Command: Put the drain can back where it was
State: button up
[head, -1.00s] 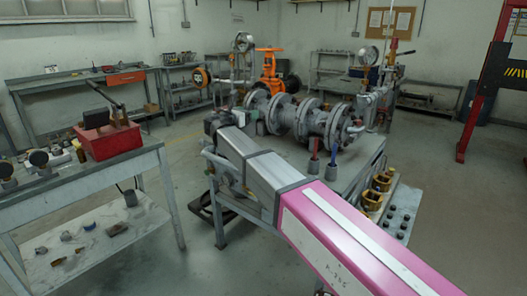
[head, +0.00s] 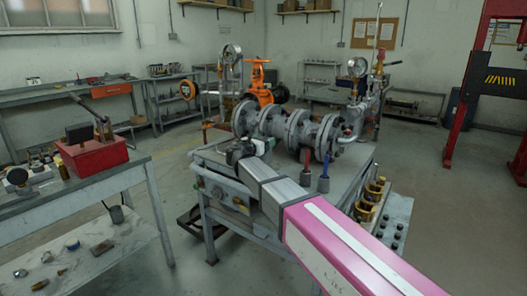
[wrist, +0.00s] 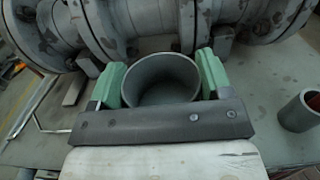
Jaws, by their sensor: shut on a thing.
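The drain can (wrist: 162,82) is an open-topped grey round can, seen from above in the wrist view. My gripper (wrist: 162,84) is shut on it, with green finger pads at its left and right sides. In the head view, my gripper (head: 254,148) is at the bench's left part, in front of the flanged pipe; the can is mostly hidden there by my arm. I cannot tell whether its base touches the bench top (head: 345,185).
The grey flanged pipe assembly (head: 290,128) lies just beyond the can. A small grey cup (wrist: 299,111) stands to its right. Red-handled (head: 307,165) and blue-handled (head: 324,175) tools stand on the bench. A side bench holds a red box (head: 92,156).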

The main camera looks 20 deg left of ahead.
jog(key=shift+f, duration=2)
jog(key=shift+f, duration=0.1)
jog(key=o, duration=1.6)
jog(key=shift+o, duration=0.2)
jog(key=v, duration=1.2)
